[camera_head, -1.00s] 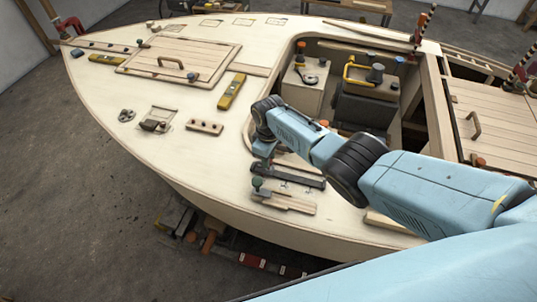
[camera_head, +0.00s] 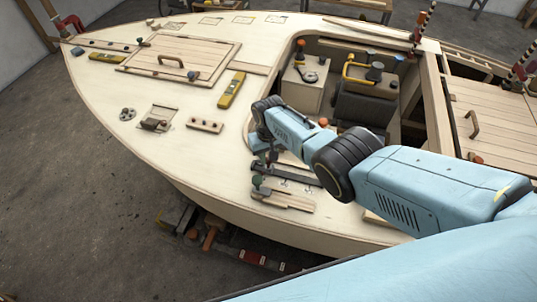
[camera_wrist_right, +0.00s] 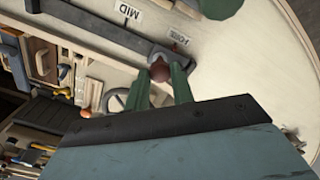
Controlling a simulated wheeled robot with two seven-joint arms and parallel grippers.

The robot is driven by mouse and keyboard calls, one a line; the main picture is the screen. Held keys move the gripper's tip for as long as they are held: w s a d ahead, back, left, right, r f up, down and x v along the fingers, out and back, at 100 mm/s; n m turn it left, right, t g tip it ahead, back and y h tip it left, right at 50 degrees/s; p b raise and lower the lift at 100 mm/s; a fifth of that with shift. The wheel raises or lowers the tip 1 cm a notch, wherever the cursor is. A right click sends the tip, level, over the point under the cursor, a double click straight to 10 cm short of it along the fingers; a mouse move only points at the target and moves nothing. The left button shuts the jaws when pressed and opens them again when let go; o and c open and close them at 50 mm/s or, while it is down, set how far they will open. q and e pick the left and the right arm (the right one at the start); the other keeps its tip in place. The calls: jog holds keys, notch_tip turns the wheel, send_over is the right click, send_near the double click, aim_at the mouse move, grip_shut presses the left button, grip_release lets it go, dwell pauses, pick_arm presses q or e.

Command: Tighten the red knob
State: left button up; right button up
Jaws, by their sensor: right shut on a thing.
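The red knob (camera_wrist_right: 159,71) is a small brownish-red ball at the end of a dark metal bar (camera_wrist_right: 105,32) on the pale deck, in the right wrist view. My right gripper (camera_wrist_right: 160,77) has its two green fingers on either side of the knob, shut on it. In the head view the right gripper (camera_head: 264,160) is low over the deck beside the cockpit, at the left end of the dark bar (camera_head: 288,174). The arm and gripper hide the knob there. My left gripper is not in view.
A wooden piece with a green knob (camera_head: 257,181) lies just in front of the bar. The open cockpit (camera_head: 340,105) holds a yellow handle (camera_head: 350,73). A drilled wooden block (camera_head: 206,125) and a yellow level (camera_head: 232,90) lie left on the deck.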

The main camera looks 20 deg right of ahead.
jog(key=shift+w+r, duration=0.25)
jog(key=shift+r, duration=0.05)
jog(key=o, duration=0.8)
jog(key=shift+a, duration=0.1)
jog(key=shift+o, duration=1)
jog(key=shift+s+f, duration=0.15)
jog(key=shift+s, duration=0.05)
jog(key=shift+r+p, duration=0.4)
jog(key=shift+r, duration=0.1)
notch_tip(320, 180, up, 5)
jog(key=p, duration=0.3)
jog(key=shift+f, duration=0.1)
notch_tip(320, 180, up, 8)
jog(key=p, duration=0.1)
jog(key=shift+f, duration=0.2)
